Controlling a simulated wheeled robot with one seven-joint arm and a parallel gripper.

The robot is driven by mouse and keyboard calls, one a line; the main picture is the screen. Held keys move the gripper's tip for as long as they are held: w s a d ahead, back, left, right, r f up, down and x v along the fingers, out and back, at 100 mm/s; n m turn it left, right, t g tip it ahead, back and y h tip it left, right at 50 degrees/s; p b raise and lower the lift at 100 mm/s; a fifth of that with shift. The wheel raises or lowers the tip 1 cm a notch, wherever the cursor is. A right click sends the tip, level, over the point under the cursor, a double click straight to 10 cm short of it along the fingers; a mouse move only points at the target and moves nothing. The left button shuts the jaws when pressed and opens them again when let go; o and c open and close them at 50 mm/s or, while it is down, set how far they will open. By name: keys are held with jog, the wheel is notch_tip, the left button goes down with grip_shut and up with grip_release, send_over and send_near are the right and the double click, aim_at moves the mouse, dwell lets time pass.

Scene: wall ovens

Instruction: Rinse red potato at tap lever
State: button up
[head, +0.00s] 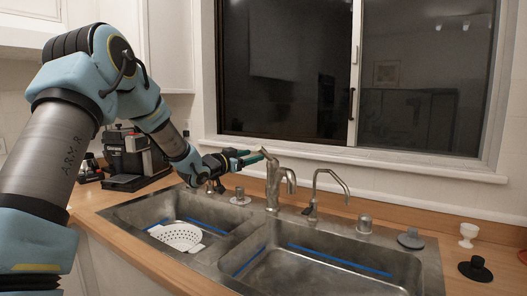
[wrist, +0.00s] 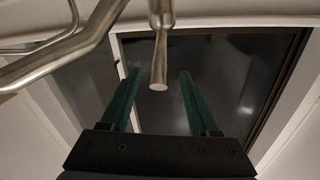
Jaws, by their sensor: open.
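The main tap (head: 273,190) stands behind the divider of the double sink (head: 262,237), with its lever (head: 268,156) on top. My gripper (head: 258,158) is open, its green fingers at the height of the lever and just left of it. In the wrist view the round-ended lever (wrist: 158,75) hangs between the two spread fingers of my gripper (wrist: 159,82); I cannot tell whether either finger touches it. The tap's metal spout (wrist: 75,55) crosses the upper left there. No water is seen running. No red potato shows in either view.
A white perforated strainer (head: 180,236) lies in the left basin. A thin second tap (head: 325,184) stands right of the main one. A dark appliance (head: 130,155) is on the left counter. A white cup (head: 468,232) and a black stopper (head: 475,269) are at right. The window is behind.

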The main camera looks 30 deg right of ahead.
aim_at(264, 153)
jog(key=p+x, duration=0.2)
jog(key=x, duration=0.4)
jog(key=shift+r, duration=0.15)
jog(key=shift+w+d, duration=0.3)
jog(key=shift+d, duration=0.3)
jog(key=shift+c, duration=0.2)
grip_shut()
dwell(0.5)
